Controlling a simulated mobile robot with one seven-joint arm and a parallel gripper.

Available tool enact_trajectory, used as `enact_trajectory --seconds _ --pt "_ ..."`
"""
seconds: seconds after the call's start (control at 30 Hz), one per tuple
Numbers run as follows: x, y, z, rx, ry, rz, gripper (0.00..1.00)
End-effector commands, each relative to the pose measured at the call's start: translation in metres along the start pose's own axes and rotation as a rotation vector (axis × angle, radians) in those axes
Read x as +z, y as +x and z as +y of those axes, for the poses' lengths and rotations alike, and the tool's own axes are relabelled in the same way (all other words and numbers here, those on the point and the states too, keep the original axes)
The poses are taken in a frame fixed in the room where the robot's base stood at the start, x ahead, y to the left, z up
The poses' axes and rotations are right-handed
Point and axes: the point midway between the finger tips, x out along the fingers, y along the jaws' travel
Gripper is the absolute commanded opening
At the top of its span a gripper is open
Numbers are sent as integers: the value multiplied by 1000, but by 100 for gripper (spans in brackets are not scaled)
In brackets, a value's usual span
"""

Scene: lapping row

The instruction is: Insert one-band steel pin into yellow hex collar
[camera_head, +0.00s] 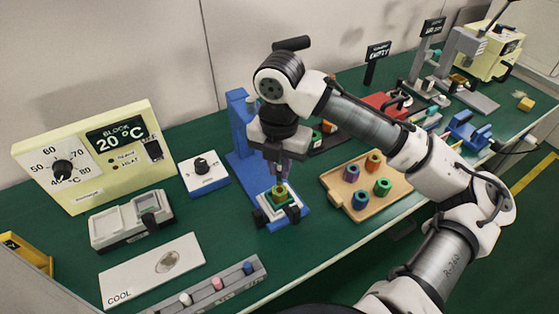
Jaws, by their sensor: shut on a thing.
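My gripper (280,178) points straight down over the base of the blue press (243,140). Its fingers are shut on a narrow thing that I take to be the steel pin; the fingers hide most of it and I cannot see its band. Just below the fingertips, a small yellow piece (280,193), which looks like the yellow hex collar, sits in a green holder on the press base. From this view I cannot tell whether the pin is inside the collar or only above it.
A tan tray (385,205) with several coloured collars stands right of the press. A grey rack (208,293) with small pegs and a white COOL plate (150,272) lie at the front left. A dial box (203,174) and a heater block (90,155) stand left.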

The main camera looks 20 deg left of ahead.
Motion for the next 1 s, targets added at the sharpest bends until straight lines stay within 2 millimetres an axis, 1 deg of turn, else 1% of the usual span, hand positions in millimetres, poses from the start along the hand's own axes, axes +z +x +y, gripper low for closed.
enact_trajectory --seconds 0.03,0.23,1.0 --pt "0 6 0 0 -1 1 0" --pt "0 11 0 0 0 0 0" --pt "0 10 0 2 0 1 0"
